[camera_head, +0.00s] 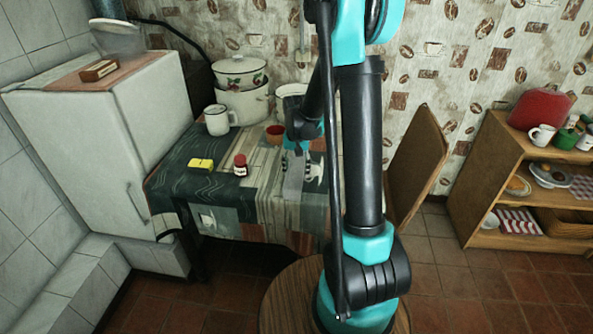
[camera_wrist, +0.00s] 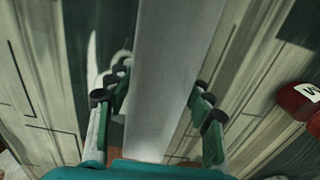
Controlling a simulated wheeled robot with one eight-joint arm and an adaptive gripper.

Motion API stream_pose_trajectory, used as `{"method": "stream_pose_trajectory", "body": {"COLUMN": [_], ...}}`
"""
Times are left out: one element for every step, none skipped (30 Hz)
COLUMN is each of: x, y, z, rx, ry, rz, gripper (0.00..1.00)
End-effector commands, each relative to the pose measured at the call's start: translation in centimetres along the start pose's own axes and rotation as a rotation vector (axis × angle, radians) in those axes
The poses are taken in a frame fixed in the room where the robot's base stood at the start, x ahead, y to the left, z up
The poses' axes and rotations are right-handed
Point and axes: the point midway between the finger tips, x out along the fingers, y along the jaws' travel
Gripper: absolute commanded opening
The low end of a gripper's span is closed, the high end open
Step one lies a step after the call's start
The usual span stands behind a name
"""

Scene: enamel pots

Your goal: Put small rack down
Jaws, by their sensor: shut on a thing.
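A pale grey, flat, long piece, which I take to be the small rack (camera_wrist: 165,70), runs between my gripper's fingers (camera_wrist: 158,95) in the wrist view. My gripper is shut on it. In the head view my gripper (camera_head: 298,150) is over the right part of the table (camera_head: 220,215), partly hidden by my arm. The grey rack (camera_head: 292,188) shows below it, close to the patterned cloth. I cannot tell whether the rack touches the table.
A red-lidded jar (camera_head: 240,165), a yellow block (camera_head: 200,163), a white mug (camera_head: 217,120), a reddish-brown cup (camera_head: 275,133) and stacked enamel pots (camera_head: 242,103) stand on the table left of my gripper. A chair (camera_head: 420,155) stands to the right.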

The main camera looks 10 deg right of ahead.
Motion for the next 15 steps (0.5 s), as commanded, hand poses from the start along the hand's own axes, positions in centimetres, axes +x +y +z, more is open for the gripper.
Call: {"method": "stream_pose_trajectory", "body": {"x": [0.07, 0.14, 0.26, 0.29, 0.27, 0.26, 0.26, 0.26, 0.26, 0.25, 0.25, 0.25, 0.25, 0.25, 0.25], "y": [0.00, 0.00, -0.01, -0.01, -0.01, -0.01, 0.00, 0.00, 0.00, 0.00, 0.00, 0.00, 0.00, 0.00, 0.00], "z": [0.00, -0.01, -0.02, -0.02, -0.02, -0.01, -0.01, -0.01, -0.01, -0.01, -0.01, -0.01, -0.01, -0.01, -0.01], "rx": [0.000, 0.000, 0.000, 0.000, 0.000, 0.000, 0.000, 0.000, 0.000, 0.000, 0.000, 0.000, 0.000, 0.000, 0.000], "ry": [0.000, 0.000, 0.000, 0.000, 0.000, 0.000, 0.000, 0.000, 0.000, 0.000, 0.000, 0.000, 0.000, 0.000, 0.000], "rz": [0.000, 0.000, 0.000, 0.000, 0.000, 0.000, 0.000, 0.000, 0.000, 0.000, 0.000, 0.000, 0.000, 0.000, 0.000], "gripper": [0.18, 0.18, 0.18, 0.53, 0.57, 0.62, 0.66, 0.69, 0.73, 0.73, 0.73, 0.73, 0.73, 0.73, 0.73]}}
